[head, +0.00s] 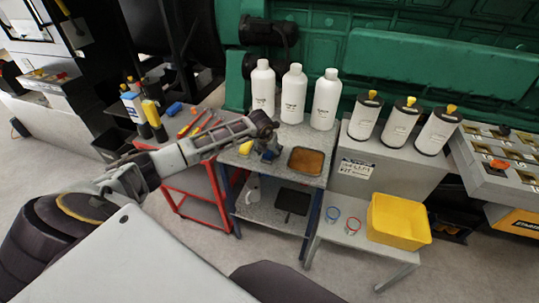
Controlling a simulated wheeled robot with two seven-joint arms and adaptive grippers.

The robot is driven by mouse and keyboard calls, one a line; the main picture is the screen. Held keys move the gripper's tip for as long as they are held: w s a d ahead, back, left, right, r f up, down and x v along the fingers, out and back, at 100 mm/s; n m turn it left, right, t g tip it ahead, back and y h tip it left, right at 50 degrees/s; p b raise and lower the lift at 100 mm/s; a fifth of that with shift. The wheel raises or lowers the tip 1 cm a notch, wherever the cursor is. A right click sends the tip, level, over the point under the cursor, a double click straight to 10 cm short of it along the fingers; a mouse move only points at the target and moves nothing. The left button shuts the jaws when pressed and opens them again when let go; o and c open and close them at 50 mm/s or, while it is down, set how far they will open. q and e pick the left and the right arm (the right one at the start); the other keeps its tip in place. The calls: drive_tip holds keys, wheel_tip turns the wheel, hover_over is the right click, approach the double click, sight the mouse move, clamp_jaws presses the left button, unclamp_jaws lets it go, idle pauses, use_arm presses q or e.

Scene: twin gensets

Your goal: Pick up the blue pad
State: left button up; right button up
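A small blue piece (174,109), which looks like the blue pad, lies on top of the red cart (205,185), behind several red-handled tools. My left gripper (268,151) is over the grey side table (268,175), right of the blue piece and apart from it. Its fingers point down, close to a small yellow piece (245,148). The fingers are too small and dark to show whether they are open or hold anything. My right gripper is not in view.
Several white bottles (295,95) stand behind my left gripper, and an orange-brown tray (306,160) lies right of it. White canisters (402,122) and a yellow bin (398,222) are further right. Bottles (133,104) stand left of the blue piece. A green engine (400,45) closes off the back.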

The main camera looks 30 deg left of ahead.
use_arm(q)
drive_tip(key=c, duration=0.8)
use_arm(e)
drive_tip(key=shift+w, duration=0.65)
use_arm(q)
drive_tip(key=shift+o, duration=0.2)
drive_tip(key=shift+r, duration=0.1)
wheel_tip(320, 180, up, 9)
drive_tip(key=shift+f+b, duration=0.2)
drive_tip(key=shift+b, duration=0.3)
drive_tip(key=shift+r, duration=0.6)
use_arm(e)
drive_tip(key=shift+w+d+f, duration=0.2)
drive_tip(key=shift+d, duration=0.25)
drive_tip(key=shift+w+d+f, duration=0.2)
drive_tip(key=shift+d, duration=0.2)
